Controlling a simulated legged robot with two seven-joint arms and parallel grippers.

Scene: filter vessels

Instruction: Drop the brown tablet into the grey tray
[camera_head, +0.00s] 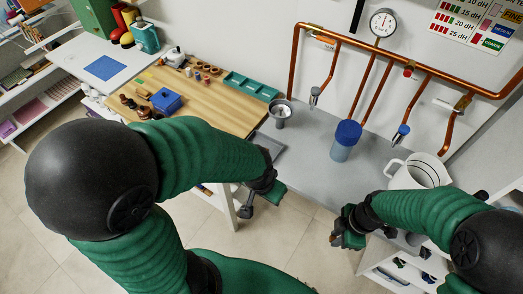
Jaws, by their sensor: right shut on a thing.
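My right gripper (338,238) is over the floor in front of the grey counter, at the lower right of the head view. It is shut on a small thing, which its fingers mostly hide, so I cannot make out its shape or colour. My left gripper (262,202) is open and empty in front of the wooden board's near right corner. I cannot clearly pick out a brown tablet.
A wooden board (213,100) carries a blue box (166,101), small brown pieces and a teal compartment tray (250,86). A blue-lidded vessel (346,140), a metal cup (280,112) and a white jug (420,172) stand on the counter. Copper pipes (400,67) run along the wall.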

